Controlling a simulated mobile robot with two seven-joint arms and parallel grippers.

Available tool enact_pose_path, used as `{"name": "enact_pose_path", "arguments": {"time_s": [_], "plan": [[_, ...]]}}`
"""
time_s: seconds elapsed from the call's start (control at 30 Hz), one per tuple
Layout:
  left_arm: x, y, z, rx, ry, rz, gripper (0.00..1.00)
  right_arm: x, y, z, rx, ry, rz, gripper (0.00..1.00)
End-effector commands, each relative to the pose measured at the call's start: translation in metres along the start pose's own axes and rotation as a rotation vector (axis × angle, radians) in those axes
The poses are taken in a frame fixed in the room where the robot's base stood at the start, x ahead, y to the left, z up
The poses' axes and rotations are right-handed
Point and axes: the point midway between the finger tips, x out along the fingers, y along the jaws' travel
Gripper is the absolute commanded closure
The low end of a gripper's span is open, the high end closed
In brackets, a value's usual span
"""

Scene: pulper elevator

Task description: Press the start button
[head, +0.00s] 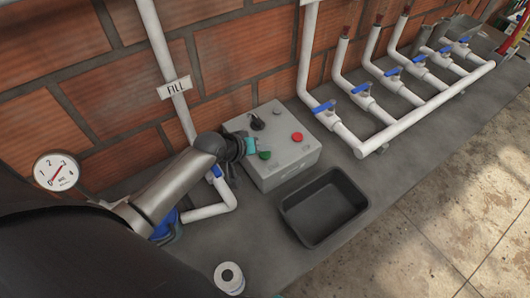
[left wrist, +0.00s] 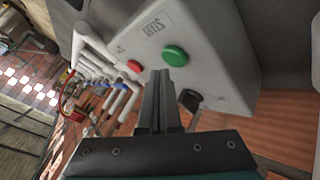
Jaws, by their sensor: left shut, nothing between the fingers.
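A grey control box (head: 288,159) stands by the brick wall in the head view. A green button (head: 264,155), a red button (head: 297,137) and a black knob (head: 257,122) are on its top face. In the left wrist view the green button (left wrist: 175,56) sits below START lettering (left wrist: 153,24), with the red button (left wrist: 135,66) to its left. My left gripper (head: 251,146) is shut and empty, its tips (left wrist: 160,72) close by the green button. I cannot tell whether they touch it.
An empty dark tray (head: 362,204) lies in front of the box. White pipes with blue valves (head: 323,108) run to the right. A FILL pipe (head: 163,58) stands behind my left arm, with a gauge (head: 56,171) at left.

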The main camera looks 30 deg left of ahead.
Motion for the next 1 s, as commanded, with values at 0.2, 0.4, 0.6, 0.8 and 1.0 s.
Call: {"name": "enact_pose_path", "arguments": {"time_s": [0.2, 0.4, 0.6, 0.8, 1.0], "plan": [[0.0028, -0.0021, 0.002, 0.0, 0.0, 0.0, 1.0, 0.0012, 0.0003, 0.0003, 0.0, 0.0, 0.0, 0.51], [0.0063, -0.0045, 0.0044, -0.001, 0.0, 0.0, 1.0, 0.0024, 0.0004, 0.0005, 0.0, 0.0, 0.001, 0.51], [0.006, -0.0042, 0.0042, 0.0, 0.0, 0.0, 1.0, 0.0021, 0.0005, 0.0006, 0.0, -0.001, 0.001, 0.51], [0.0068, -0.0047, 0.0048, 0.0, 0.0, 0.0, 1.0, 0.0028, 0.0004, 0.0007, 0.0, -0.001, 0.001, 0.51], [0.0085, -0.0059, 0.006, 0.0, 0.0, 0.0, 1.0, 0.0041, 0.0004, 0.0008, 0.0, -0.001, 0.001, 0.51]]}}
